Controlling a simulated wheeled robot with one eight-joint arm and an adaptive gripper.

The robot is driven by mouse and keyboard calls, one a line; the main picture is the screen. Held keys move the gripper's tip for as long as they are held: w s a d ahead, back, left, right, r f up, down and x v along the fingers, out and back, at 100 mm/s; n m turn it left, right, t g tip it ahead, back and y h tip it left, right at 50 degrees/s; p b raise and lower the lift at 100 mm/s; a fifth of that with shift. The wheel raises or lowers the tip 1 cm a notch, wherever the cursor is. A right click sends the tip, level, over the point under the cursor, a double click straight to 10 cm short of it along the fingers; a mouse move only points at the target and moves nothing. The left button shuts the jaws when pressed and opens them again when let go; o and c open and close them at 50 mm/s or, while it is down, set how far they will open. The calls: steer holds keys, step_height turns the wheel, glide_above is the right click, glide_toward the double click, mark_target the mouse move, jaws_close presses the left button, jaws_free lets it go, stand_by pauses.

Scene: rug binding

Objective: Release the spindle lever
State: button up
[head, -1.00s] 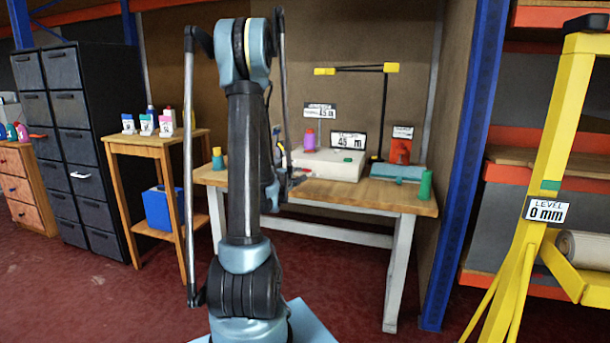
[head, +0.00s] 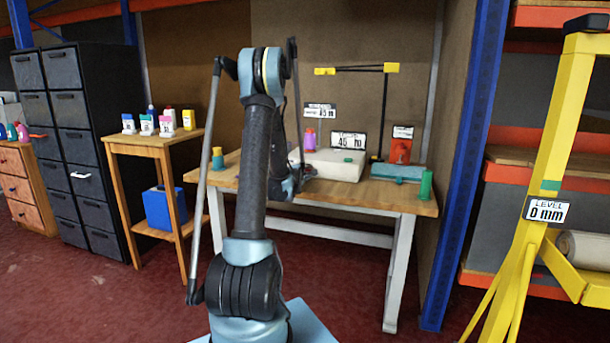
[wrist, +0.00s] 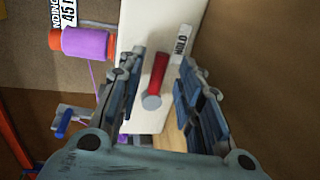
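A red lever (wrist: 158,75) with a grey rounded end stands out from the white machine (wrist: 145,30) in the wrist view. A small label (wrist: 181,42) beside it seems to read "HOLD". My gripper (wrist: 162,80) is open, with its blue-padded fingers on either side of the lever and visible gaps to it. The white machine also shows on the workbench in the head view (head: 340,163). There my gripper (head: 303,178) is at the machine's left front, and the lever cannot be made out. A purple spool (wrist: 85,43) with orange ends sits beside the machine.
The wooden workbench (head: 390,205) carries a green cylinder (head: 426,184), a teal block (head: 397,172) and a red object (head: 400,151). A blue lever-like part (wrist: 64,122) lies left of my fingers. A yellow frame (head: 560,120) stands at the right. Red floor is clear in front.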

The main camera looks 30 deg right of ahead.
steer(key=shift+w+d, duration=0.15)
steer(key=shift+d, duration=0.1)
jaws_close()
